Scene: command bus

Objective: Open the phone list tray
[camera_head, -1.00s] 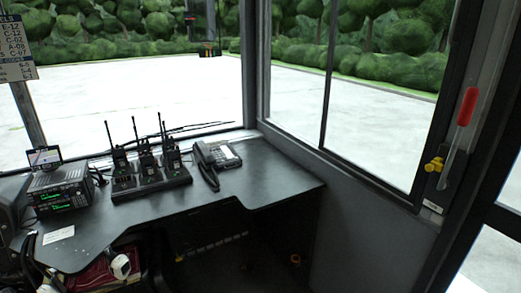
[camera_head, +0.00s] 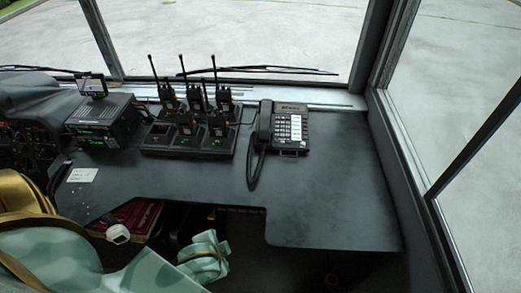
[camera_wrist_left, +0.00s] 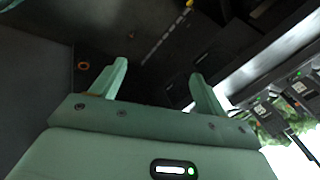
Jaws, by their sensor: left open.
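The black desk phone (camera_head: 290,128) sits on the dark dashboard counter, right of the radios. Its handset (camera_head: 265,122) lies along its left side, with a coiled cord hanging in front. A white strip runs down its face. A thin edge (camera_head: 289,153) shows at the phone's front; I cannot tell whether this is the phone list tray or whether it is out. My left gripper (camera_head: 212,255) is mint green, low in the head view, below and left of the phone and apart from it. In the left wrist view its two fingers (camera_wrist_left: 157,80) are spread with nothing between them.
A charger with several radios (camera_head: 190,138) stands left of the phone. A radio unit (camera_head: 104,118) with a small screen is farther left. A white card (camera_head: 82,175) lies on the counter (camera_head: 335,205), whose front edge has a recess. Counter right of the phone is clear.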

